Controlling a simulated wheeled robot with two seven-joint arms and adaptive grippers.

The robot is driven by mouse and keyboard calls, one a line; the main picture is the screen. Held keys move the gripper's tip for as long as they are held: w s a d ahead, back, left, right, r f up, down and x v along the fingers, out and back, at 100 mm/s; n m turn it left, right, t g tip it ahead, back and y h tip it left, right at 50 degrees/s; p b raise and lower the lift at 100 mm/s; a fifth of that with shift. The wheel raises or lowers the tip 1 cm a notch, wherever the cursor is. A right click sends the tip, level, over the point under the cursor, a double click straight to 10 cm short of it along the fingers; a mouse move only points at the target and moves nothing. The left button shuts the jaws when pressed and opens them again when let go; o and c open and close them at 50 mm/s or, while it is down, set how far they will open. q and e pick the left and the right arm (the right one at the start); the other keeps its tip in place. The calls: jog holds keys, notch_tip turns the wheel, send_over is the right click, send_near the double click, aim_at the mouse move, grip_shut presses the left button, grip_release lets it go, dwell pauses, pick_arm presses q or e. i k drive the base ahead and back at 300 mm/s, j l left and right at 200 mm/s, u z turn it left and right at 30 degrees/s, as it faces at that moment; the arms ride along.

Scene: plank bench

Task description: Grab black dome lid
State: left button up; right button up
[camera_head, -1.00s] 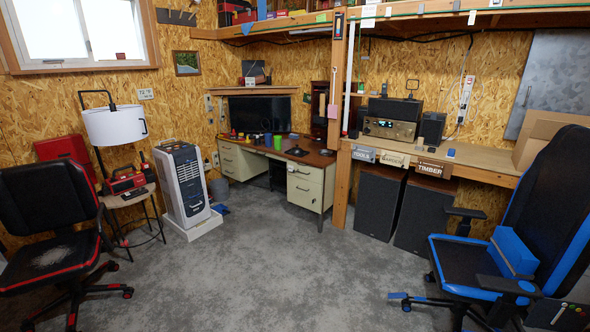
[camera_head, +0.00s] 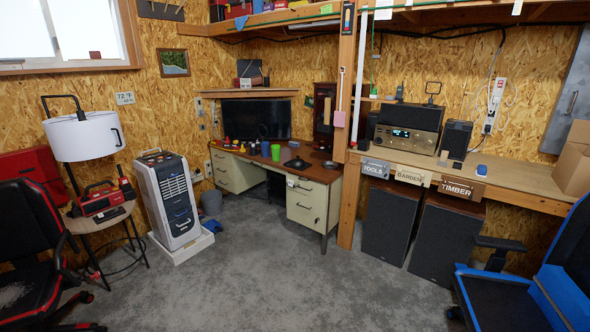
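A small dark, low rounded object (camera_head: 296,163) lies on the brown top of the desk (camera_head: 313,172), near its front right part. It looks like the black dome lid, but it is too small to be sure. A second small dark item (camera_head: 330,164) lies to its right near the desk's edge. A green cup (camera_head: 276,152) and a blue cup (camera_head: 265,149) stand to the left of the dark rounded object. Neither of my grippers shows in the head view.
A white-grey heater unit (camera_head: 172,200) and a red-black chair (camera_head: 30,240) stand left. A wooden post (camera_head: 348,130), dark speakers (camera_head: 395,225) and a blue-black chair (camera_head: 510,300) stand right.

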aim_at(297, 162)
jog(key=i+u, duration=0.1)
jog(key=i, duration=0.95)
jog(key=i+z, duration=0.15)
jog(key=i, duration=0.9)
jog(key=i+z, duration=0.35)
jog(key=i+j+z, duration=0.35)
jog(key=i, duration=0.2)
jog(key=i+j+z, duration=0.35)
jog(key=i+l, duration=0.1)
